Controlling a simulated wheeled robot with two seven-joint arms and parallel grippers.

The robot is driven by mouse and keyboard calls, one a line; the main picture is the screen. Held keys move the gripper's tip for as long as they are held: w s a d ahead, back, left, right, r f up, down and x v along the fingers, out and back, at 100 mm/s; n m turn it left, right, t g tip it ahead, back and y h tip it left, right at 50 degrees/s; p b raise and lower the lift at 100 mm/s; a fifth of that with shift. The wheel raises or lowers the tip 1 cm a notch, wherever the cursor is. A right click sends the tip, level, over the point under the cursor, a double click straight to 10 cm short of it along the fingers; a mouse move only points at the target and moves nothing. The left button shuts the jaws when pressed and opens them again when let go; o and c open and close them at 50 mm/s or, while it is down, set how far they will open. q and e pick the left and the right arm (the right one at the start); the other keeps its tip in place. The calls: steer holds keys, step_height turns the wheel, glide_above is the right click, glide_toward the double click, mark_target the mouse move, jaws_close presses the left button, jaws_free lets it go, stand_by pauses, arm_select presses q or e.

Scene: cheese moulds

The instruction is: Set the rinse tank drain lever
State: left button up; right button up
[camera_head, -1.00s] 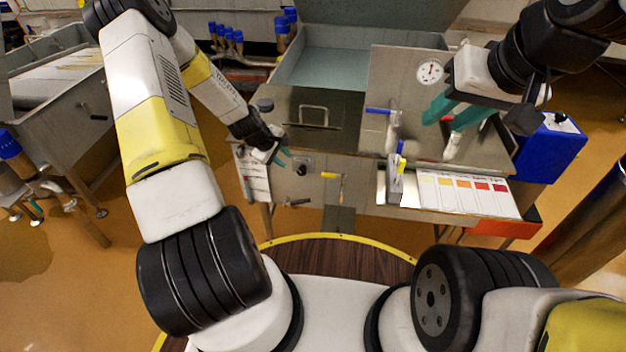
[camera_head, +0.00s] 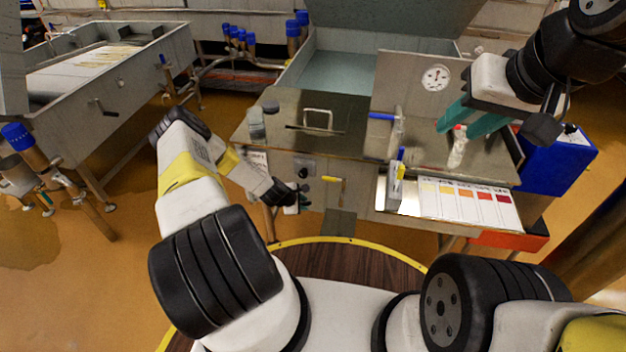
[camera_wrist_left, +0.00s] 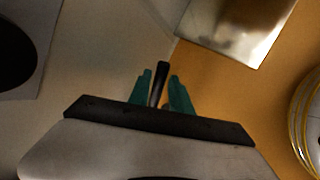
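A black lever handle (camera_wrist_left: 159,80) shows in the left wrist view between the teal fingers of my left gripper (camera_wrist_left: 160,92). The fingers stand on both sides of it, with a narrow gap; they look open, and contact is not clear. In the head view my left gripper (camera_head: 298,204) is low at the front of the steel rinse bench (camera_head: 262,150), and it hides the lever there. A yellow-handled lever (camera_head: 332,179) is just to its right. My right gripper (camera_head: 468,121) is open above the bench's right part, its teal fingers apart.
A small white bottle with a red cap (camera_head: 458,148) stands by my right gripper. A colour chart (camera_head: 470,203), a blue-handled valve (camera_head: 382,116) and a gauge (camera_head: 436,78) are on the bench. A dark knob (camera_head: 304,168) sits on its front. A blue box (camera_head: 562,155) is at the right.

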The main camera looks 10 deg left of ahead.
arm_select(q)
steer(key=shift+x, duration=1.05)
steer(key=shift+c, duration=0.5)
jaws_close()
